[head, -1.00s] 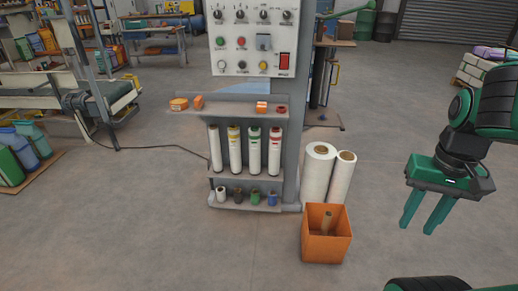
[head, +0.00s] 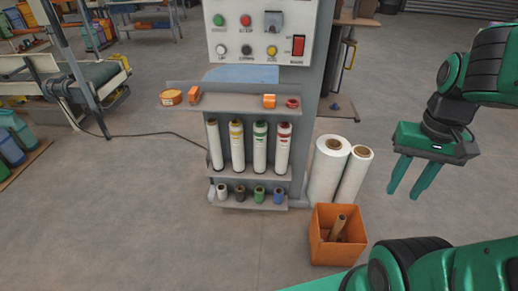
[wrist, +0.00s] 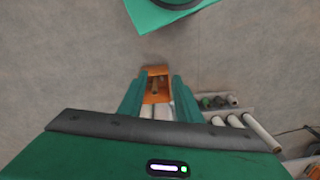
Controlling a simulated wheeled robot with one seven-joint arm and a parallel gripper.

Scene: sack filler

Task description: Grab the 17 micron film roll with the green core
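Several white film rolls stand upright in a row on the middle shelf of the machine's rack. The roll with the green core and green band (head: 260,147) is third from the left, between a yellow-banded roll (head: 236,146) and a red-banded roll (head: 283,147). Any micron print is too small to read. My gripper (head: 413,190) is open and empty, fingers pointing down, well to the right of the rack. In the wrist view my gripper (wrist: 157,100) shows its two fingers apart, with some white rolls (wrist: 262,133) to the right; their bands cannot be told there.
Two large white rolls (head: 329,170) stand on the floor right of the rack. An orange bin (head: 322,250) holding brown tubes stands in front of them. Small coloured spools (head: 259,194) fill the bottom shelf; tape rolls (head: 269,101) sit above. Floor before the rack is clear.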

